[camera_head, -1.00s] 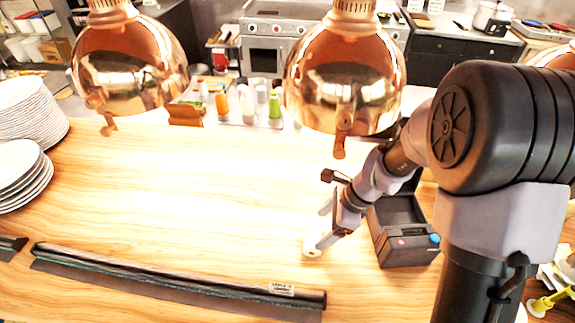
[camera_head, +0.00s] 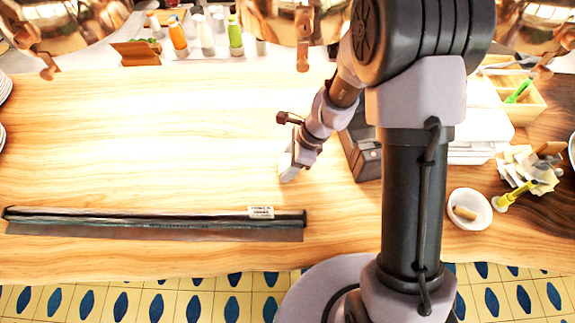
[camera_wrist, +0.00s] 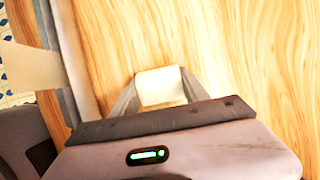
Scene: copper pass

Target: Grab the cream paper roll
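The cream paper roll (camera_wrist: 160,86) shows in the wrist view, between the two fingertips of my gripper (camera_wrist: 160,90). Both fingers appear to touch its sides. In the head view my gripper (camera_head: 288,170) points down at the wooden counter, left of the dark printer box, and its fingers are close together. The roll is hard to make out from the fingers there. I cannot tell whether the roll rests on the counter or is slightly above it.
The dark printer box (camera_head: 362,150) stands just right of my gripper, partly hidden by my arm. A long dark strip with a label (camera_head: 150,222) lies near the counter's front edge. A white bowl (camera_head: 468,210) is at the right. The counter's left middle is clear.

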